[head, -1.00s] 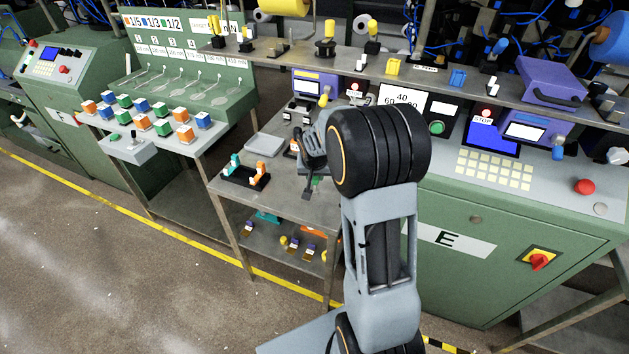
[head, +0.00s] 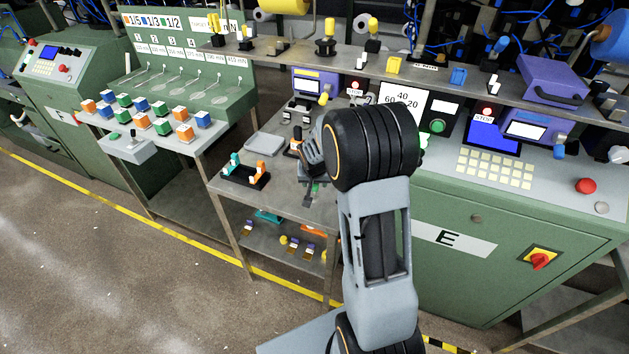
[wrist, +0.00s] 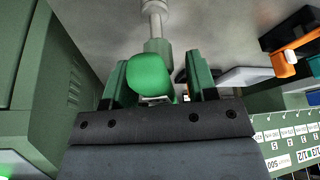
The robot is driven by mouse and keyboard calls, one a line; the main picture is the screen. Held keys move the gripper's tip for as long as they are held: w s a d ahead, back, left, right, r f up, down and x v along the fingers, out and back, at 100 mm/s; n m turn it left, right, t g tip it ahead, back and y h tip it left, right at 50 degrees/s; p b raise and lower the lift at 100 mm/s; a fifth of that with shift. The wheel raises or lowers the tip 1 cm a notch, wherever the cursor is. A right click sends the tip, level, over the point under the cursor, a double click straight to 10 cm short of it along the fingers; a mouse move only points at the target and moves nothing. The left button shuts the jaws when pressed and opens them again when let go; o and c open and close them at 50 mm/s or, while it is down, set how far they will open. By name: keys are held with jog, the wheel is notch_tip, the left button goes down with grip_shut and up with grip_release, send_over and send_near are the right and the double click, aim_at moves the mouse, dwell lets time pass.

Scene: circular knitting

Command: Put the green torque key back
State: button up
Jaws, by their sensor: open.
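The green torque key (wrist: 150,78) shows close up in the wrist view, with a rounded green head and a grey shaft running away from the camera. The two fingers of my gripper (wrist: 158,82) stand open on either side of the green head. A gap shows on the right side; whether the left finger touches cannot be told. In the head view my gripper (head: 313,158) is over the steel table, largely hidden by my black wrist joint. A small green part (head: 315,188) shows just below it; I cannot tell whether it is the key.
On the steel table (head: 285,200), a black holder (head: 245,178) bears teal and orange pieces, with a grey flat tray (head: 265,145) behind it. A shelf (head: 400,70) with fittings runs above the back. Green machine E (head: 520,240) stands right. Coloured cubes (head: 160,126) sit on the left bench.

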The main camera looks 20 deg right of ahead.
jog(key=shift+s+r, duration=0.1)
jog(key=shift+r, duration=0.55)
jog(key=s+a+v, duration=0.1)
jog(key=v, duration=1.1)
jog(key=s+a+n+y, duration=0.1)
jog(key=s+a, duration=0.3)
jog(key=s, duration=0.4)
jog(key=s+a+r+n+y, duration=0.1)
jog(key=s+a+n, duration=0.3)
jog(key=s, duration=0.5)
jog(key=shift+r, duration=0.25)
